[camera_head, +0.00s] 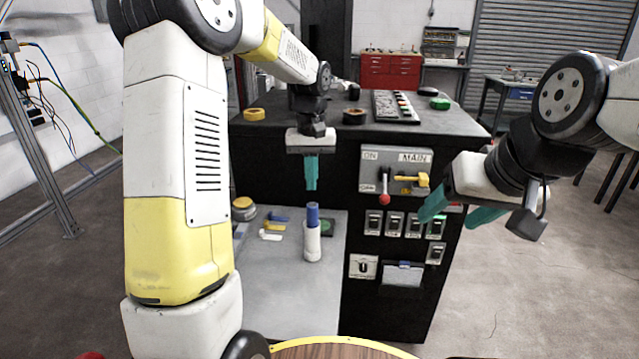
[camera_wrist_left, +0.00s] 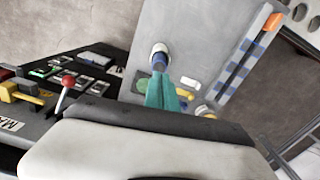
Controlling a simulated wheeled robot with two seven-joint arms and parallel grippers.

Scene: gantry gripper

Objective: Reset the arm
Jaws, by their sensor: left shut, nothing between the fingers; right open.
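My left gripper (camera_head: 311,186) hangs fingers down in front of the black cabinet (camera_head: 290,165), with its teal fingers together and nothing between them. It shows in the left wrist view (camera_wrist_left: 163,92) too, above the grey shelf (camera_wrist_left: 205,30). My right gripper (camera_head: 460,215) is at the right of the cabinet front, its teal fingers apart, overlapping the switches in view. A white cylinder (camera_head: 312,245) with a blue top (camera_head: 313,213) stands on the grey shelf below my left gripper, apart from its fingertips.
The cabinet front holds a panel marked MAIN with a red-knobbed lever (camera_head: 384,199), a yellow handle (camera_head: 412,179) and several switches (camera_head: 374,222). Small coloured pieces (camera_head: 272,226) lie on the shelf. A button box (camera_head: 396,107) sits on the cabinet top. A wooden round top (camera_head: 340,350) is at the front.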

